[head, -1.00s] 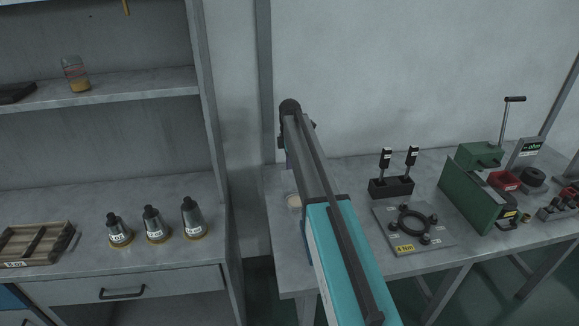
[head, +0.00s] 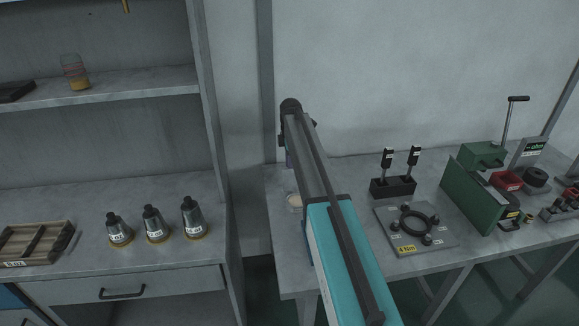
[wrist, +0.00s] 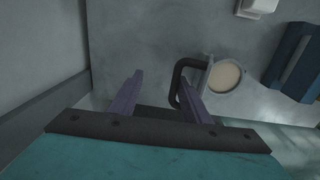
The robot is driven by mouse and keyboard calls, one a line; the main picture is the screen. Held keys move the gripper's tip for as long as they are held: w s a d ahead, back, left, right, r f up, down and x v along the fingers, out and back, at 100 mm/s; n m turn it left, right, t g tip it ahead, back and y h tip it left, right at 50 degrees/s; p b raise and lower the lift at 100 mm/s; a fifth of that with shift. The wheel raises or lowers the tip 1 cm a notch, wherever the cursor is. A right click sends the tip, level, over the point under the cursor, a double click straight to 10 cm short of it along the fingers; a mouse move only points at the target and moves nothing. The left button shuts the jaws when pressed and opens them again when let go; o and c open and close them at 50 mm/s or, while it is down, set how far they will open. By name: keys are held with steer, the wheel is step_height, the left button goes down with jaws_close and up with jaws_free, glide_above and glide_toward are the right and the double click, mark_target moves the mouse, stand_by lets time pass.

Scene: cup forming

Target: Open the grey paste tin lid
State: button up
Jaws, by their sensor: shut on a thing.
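In the wrist view, a round grey-rimmed container (wrist: 226,76) shows a pale beige round face. A black loop handle (wrist: 177,82) sticks out from its left side. I cannot tell whether the pale face is a lid or paste. My gripper (wrist: 163,86) has two purple fingers; the right one overlaps the lower end of the loop. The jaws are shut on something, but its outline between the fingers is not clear. In the head view, a pale round container (head: 294,202) shows just left of my arm, partly hidden by it.
A black holder (head: 392,187) with two upright tools and a plate with a black ring (head: 399,234) stand right of my arm. A green box (head: 470,196) is further right. Three grey cones (head: 155,224) stand on the left bench. A blue block (wrist: 297,66) lies right of the container.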

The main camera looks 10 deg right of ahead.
step_height(320, 180, up, 14)
steer(key=b, duration=0.2)
steer(key=shift+s+b, duration=0.3)
steer(key=shift+b, duration=0.05)
steer(key=shift+s+f, duration=0.1)
steer(key=shift+f, duration=0.1)
stand_by(0.4)
